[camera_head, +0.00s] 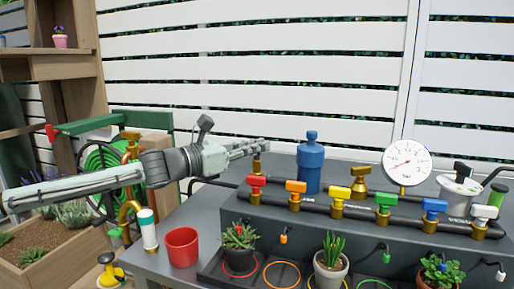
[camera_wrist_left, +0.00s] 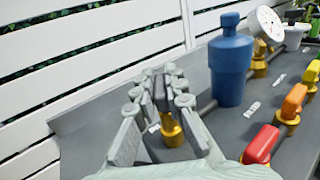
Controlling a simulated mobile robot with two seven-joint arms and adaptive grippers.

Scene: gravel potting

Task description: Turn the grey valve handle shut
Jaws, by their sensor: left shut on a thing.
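The grey valve handle (camera_wrist_left: 159,92) shows as a grey bar between my left fingers in the left wrist view, above a brass valve stem (camera_wrist_left: 172,130). My left gripper (camera_head: 257,147) is at the back left of the bench and is shut on the handle. The fingers cover most of the handle, so its exact angle is hard to tell. In the head view the brass stem (camera_head: 257,167) shows just below the fingertips, and the handle itself cannot be told apart from the fingers. My right gripper is not in view.
A blue canister (camera_head: 311,168) stands right of the gripper. A front row of coloured valves starts with a red one (camera_head: 256,184). A round gauge (camera_head: 407,162) is further right. A red cup (camera_head: 182,247) and potted plants (camera_head: 331,257) are in front. A slatted fence is behind.

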